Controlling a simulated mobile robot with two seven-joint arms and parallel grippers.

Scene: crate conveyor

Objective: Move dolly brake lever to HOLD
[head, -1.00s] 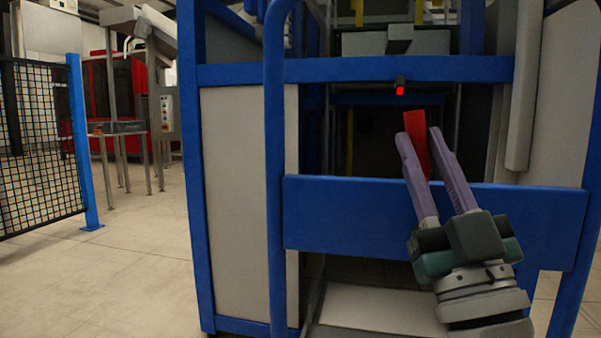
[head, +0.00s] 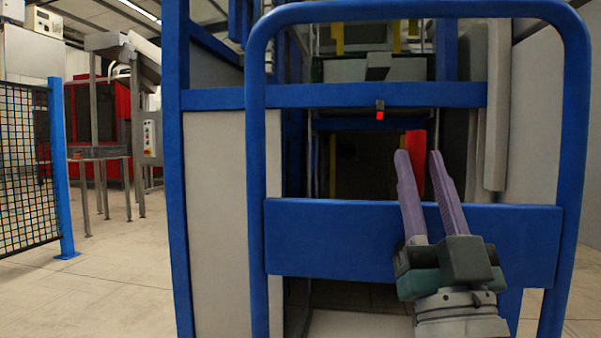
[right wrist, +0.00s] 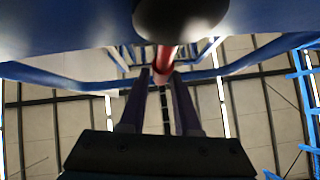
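The brake lever's red handle (head: 415,150) stands about upright behind the top edge of the dolly's blue front panel (head: 340,238). My right gripper (head: 418,155) reaches up from below with its two purple fingers apart, one on each side of the red handle. In the right wrist view the red handle (right wrist: 163,62) shows between and beyond the fingertips (right wrist: 160,75), with a visible gap at the left finger. I cannot tell whether either finger touches it. The lever's lower end and any HOLD marking are hidden. My left gripper is out of view.
A blue tubular frame (head: 257,180) rises around the panel. Behind it is a blue machine frame with a crossbar (head: 300,96) and a small red light (head: 380,115). A mesh fence (head: 22,170) stands at left. The floor (head: 120,270) between fence and machine is clear.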

